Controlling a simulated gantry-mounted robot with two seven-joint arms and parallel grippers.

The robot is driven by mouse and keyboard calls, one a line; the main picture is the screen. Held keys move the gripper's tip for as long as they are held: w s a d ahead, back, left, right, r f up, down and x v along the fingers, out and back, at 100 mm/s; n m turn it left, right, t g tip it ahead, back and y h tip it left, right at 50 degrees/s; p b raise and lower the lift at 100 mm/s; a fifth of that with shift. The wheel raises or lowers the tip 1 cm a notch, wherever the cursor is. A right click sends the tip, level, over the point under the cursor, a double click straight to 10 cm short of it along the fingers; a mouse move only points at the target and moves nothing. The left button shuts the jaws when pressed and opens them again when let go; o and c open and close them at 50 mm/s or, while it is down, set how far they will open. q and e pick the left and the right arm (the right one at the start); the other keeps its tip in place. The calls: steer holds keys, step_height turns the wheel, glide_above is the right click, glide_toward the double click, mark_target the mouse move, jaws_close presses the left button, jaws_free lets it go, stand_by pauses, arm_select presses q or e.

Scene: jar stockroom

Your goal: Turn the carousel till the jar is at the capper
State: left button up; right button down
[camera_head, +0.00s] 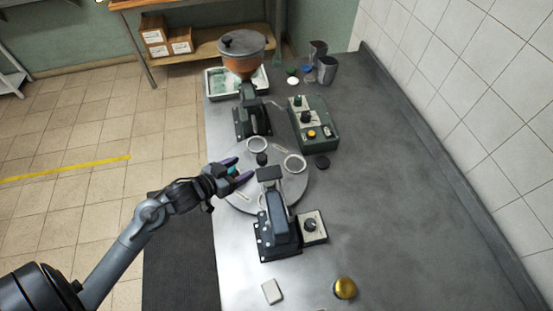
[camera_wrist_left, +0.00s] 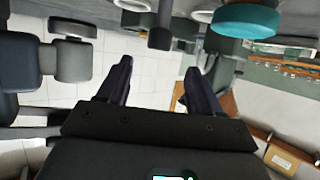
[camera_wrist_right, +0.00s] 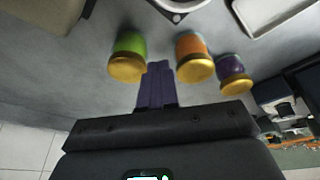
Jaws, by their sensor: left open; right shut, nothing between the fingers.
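The carousel (camera_head: 285,190) is a round grey disc on the bench, with white rings on its top. Two dark lever-type stations stand at its edge: one at the front (camera_head: 277,212), one at the back (camera_head: 252,115). I cannot tell for certain which is the capper. My left gripper (camera_head: 237,170) is open over the carousel's left edge. A teal round piece (camera_wrist_left: 245,20) shows beyond its fingers in the left wrist view; I cannot tell if it is the jar. My right gripper (camera_wrist_right: 158,75) is shut and empty, near jars with gold lids in the right wrist view.
Green (camera_wrist_right: 128,57), orange (camera_wrist_right: 194,57) and purple (camera_wrist_right: 234,74) jars stand close to my right fingers. A green control box (camera_head: 314,125) and an orange-brown hopper (camera_head: 243,55) are at the back. The bench's right side (camera_head: 400,200) is clear.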

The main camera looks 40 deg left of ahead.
mark_target(258, 160)
arm_select(q)
steer(key=p+x, duration=0.1)
steer(key=x, duration=0.9)
steer(key=shift+w+d, duration=0.1)
steer(key=shift+c, duration=0.3)
steer(key=shift+r, duration=0.1)
jaws_close()
